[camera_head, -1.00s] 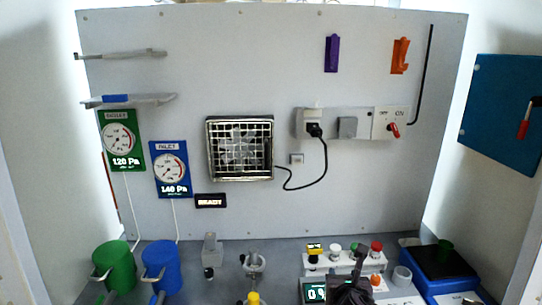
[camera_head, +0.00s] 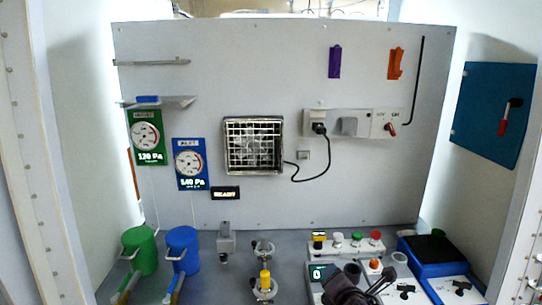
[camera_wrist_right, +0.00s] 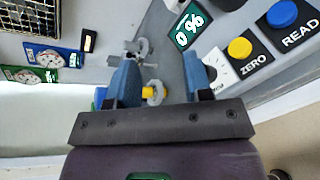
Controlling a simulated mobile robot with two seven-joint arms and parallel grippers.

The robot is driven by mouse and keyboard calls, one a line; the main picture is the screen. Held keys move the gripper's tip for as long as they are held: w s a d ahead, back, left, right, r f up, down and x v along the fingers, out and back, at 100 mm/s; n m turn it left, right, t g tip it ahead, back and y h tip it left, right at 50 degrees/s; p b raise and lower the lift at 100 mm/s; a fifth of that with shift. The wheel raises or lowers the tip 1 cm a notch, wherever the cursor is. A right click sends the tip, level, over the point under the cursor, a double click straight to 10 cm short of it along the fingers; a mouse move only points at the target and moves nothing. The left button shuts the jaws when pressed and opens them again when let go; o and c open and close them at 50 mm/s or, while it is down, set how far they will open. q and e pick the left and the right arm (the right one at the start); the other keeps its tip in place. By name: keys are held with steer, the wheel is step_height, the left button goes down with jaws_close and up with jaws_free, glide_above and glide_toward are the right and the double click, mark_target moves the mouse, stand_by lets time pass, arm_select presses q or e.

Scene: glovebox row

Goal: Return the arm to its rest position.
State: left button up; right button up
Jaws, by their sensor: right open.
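My right gripper shows in the head view as a dark shape (camera_head: 348,289) at the bottom edge, in front of the panel with buttons. In the right wrist view its two blue-grey fingers stand wide apart, with the gripper (camera_wrist_right: 160,82) open and nothing held between them. A yellow-topped fixture (camera_wrist_right: 150,92) shows between the fingers, farther away and apart from them. My left gripper is not in view.
A button panel (camera_head: 330,248) and a display (camera_head: 318,273) stand close to the right gripper. A blue box (camera_head: 425,268) is at the right. Green (camera_head: 140,250) and blue (camera_head: 183,250) containers stand at the left. Bench between them holds small fixtures (camera_head: 264,281).

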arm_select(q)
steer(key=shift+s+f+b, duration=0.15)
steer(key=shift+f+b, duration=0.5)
arm_select(e)
steer(key=s+d+f+m+g, duration=0.1)
steer(key=s+d+f+m, duration=0.3)
steer(key=s+f+m, duration=0.2)
steer(key=s+d+f+m+g, duration=0.1)
steer(key=s+d+f+m, duration=0.3)
steer(key=s+f+m, duration=0.3)
steer(key=s+d+f+m, duration=0.4)
steer(key=s+f+m, duration=0.3)
steer(key=s+m, duration=0.5)
steer(key=shift+s+f+m+g+h, duration=0.3)
steer(key=shift+s+g+h, duration=0.1)
steer(key=shift+s, duration=0.7)
